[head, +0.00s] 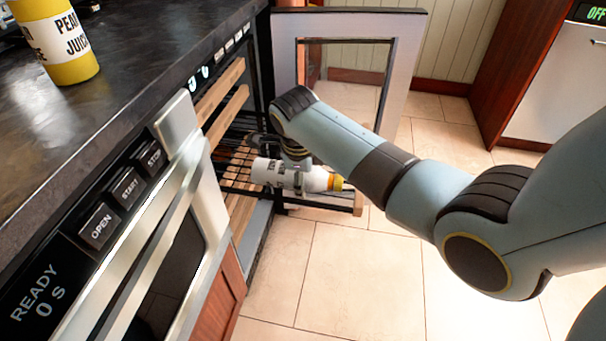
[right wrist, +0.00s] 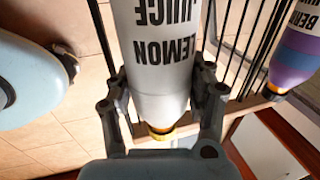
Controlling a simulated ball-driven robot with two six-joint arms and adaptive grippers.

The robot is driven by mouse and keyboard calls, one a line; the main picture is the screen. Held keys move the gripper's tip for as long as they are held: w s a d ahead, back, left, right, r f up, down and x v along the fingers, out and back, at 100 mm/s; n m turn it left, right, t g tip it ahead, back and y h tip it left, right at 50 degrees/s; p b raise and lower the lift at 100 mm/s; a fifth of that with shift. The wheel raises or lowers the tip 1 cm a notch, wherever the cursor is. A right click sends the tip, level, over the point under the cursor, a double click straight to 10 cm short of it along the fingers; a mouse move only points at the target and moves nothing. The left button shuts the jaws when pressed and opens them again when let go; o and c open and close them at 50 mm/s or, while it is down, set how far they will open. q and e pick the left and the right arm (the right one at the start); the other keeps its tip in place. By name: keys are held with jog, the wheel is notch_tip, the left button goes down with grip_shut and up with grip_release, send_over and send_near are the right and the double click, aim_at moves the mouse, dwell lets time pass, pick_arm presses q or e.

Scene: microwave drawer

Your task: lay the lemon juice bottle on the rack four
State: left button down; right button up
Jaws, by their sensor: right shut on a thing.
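The lemon juice bottle (head: 270,173) is white with a yellow-orange cap and lies on its side. In the right wrist view its label (right wrist: 165,50) reads LEMON JUICE. My right gripper (head: 298,180) is shut around it, with one finger on each side (right wrist: 163,100). The bottle is at a pulled-out wire rack with a wooden front (head: 345,204) in the open cabinet. Black wires (right wrist: 237,45) run beside the bottle in the wrist view. I cannot tell whether the bottle touches the wires, nor which rack is number four. My left gripper is not in view.
A purple-and-blue bottle (right wrist: 299,50) lies on the wires to the right. More wooden-fronted racks (head: 222,90) sit above. The open cabinet door (head: 285,50) stands behind my right arm. A yellow juice bottle (head: 75,70) stands on the dark counter (head: 120,75). The tiled floor is clear.

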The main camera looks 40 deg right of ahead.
jog(key=shift+f, duration=0.25)
jog(key=o, duration=1.6)
jog(key=shift+o, duration=0.2)
jog(key=v, duration=1.2)
